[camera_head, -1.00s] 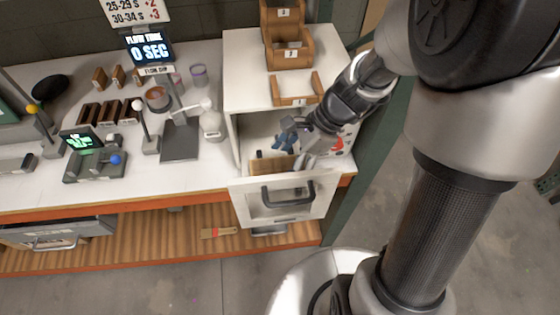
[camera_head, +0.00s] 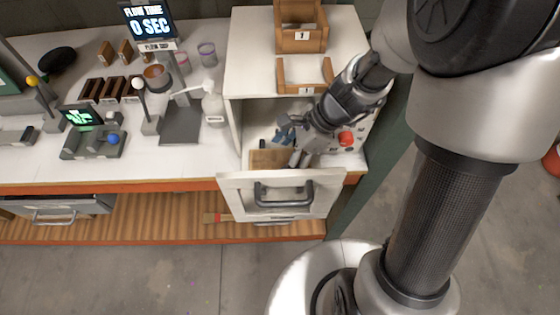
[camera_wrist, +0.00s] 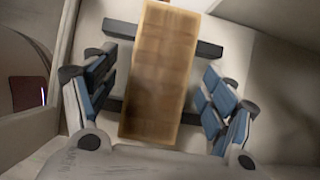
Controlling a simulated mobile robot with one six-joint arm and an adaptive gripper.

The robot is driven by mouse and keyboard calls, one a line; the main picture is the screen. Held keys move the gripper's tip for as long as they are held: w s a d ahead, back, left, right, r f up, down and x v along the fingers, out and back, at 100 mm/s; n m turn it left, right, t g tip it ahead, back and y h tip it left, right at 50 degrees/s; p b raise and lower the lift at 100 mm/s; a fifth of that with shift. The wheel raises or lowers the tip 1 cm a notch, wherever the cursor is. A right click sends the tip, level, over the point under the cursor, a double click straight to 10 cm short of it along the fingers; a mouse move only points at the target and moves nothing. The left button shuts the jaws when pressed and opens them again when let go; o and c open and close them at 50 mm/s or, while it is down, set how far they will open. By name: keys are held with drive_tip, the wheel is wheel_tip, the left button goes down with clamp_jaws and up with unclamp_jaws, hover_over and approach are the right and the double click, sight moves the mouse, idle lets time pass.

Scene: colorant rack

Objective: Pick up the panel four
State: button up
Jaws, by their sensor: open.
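A flat wooden panel (camera_wrist: 160,72) lies inside the white cabinet, across two dark bars, in the wrist view. No number can be read on it, so I cannot tell whether it is panel four. In the head view the panel (camera_head: 268,159) shows behind the lowered cabinet door. My gripper (camera_wrist: 157,100) is open, with one blue-padded finger on each side of the panel and a gap to both. In the head view my gripper (camera_head: 290,140) reaches into the cabinet, partly hidden by my own arm.
The white cabinet door (camera_head: 235,195) with a dark handle hangs open in front. The cabinet walls stand close around my gripper. A red knob (camera_head: 346,138) is at the right. Wooden bins (camera_head: 303,40) stand on top, and a white bottle (camera_head: 213,110) stands left.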

drive_tip(key=shift+r, duration=0.1)
drive_tip(key=shift+c, duration=0.6)
drive_tip(key=c, duration=1.1)
drive_tip(key=shift+r, duration=0.1)
